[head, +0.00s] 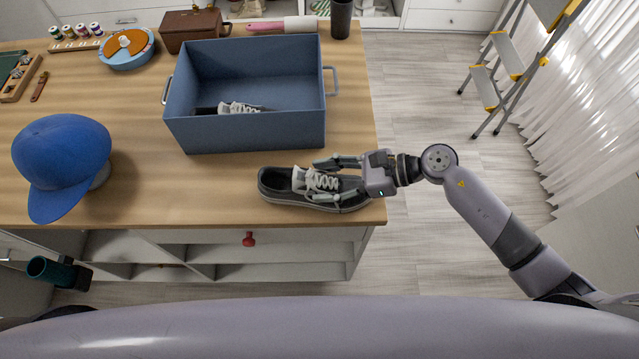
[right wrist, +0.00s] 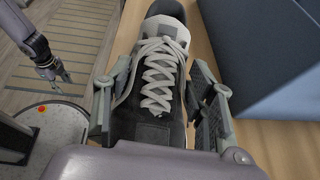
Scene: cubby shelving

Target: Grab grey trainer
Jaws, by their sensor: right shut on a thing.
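A dark grey trainer (head: 275,184) with pale laces lies on the wooden counter near its front right corner, its toe to the right. In the right wrist view the trainer (right wrist: 158,90) sits between the two fingers. My right gripper (head: 325,181) is shut on the trainer, one finger along each side; it also shows in the right wrist view (right wrist: 160,95). My left gripper (right wrist: 57,76) shows small at the upper left of the right wrist view, away from the counter, with its fingers apart and empty. It is not visible in the head view.
A blue box (head: 245,134) with handles stands just behind the trainer and holds another dark shoe (head: 237,108). A blue cap (head: 62,160) is at the left. A brown case (head: 190,28) is behind the box. Open shelves and a red knob (head: 249,239) lie below the counter.

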